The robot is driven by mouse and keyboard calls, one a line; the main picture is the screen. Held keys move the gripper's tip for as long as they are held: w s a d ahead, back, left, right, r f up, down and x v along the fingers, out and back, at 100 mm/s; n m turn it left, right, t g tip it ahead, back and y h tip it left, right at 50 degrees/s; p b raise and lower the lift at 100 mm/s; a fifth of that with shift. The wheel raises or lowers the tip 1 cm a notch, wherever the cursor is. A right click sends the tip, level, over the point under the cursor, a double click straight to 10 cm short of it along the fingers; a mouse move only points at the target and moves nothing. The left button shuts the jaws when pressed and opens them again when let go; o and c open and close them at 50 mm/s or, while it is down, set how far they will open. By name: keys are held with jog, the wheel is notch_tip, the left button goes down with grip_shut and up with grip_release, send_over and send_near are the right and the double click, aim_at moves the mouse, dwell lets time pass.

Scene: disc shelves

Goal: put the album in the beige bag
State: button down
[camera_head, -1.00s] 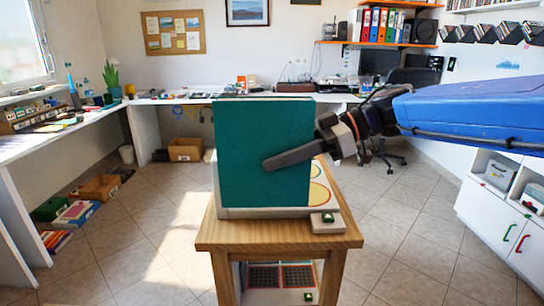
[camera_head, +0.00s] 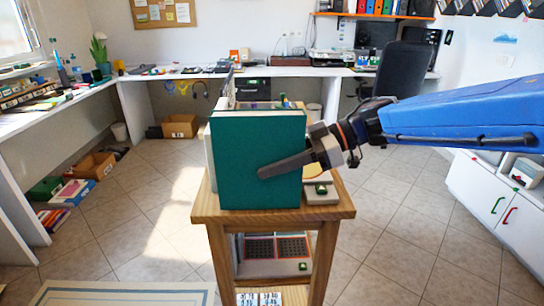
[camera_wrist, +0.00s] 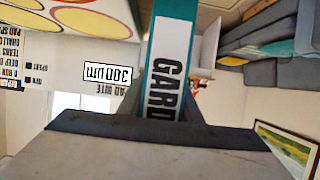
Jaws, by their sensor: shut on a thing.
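The album (camera_head: 240,165) is a teal square held upright over the small wooden table in the head view. My gripper (camera_head: 264,171) is shut on its right side, with one dark finger lying across the front face. In the wrist view, the album's teal edge (camera_wrist: 172,38) with a white lettered label stands between the fingers of my gripper (camera_wrist: 172,88). I cannot tell from the head view whether the album's lower edge touches the table. I cannot pick out a beige bag for certain; the album hides much of what is behind it.
The wooden table (camera_head: 325,211) carries a pale block with a green button (camera_head: 321,190) at right. A lower shelf shows dark panels (camera_head: 277,247). A pale panel with yellow circles (camera_wrist: 95,16) is close at left in the wrist view. Open floor lies left of the table.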

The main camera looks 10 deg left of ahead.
jog(key=c, duration=1.3)
grip_release()
jog(key=shift+f, duration=0.1)
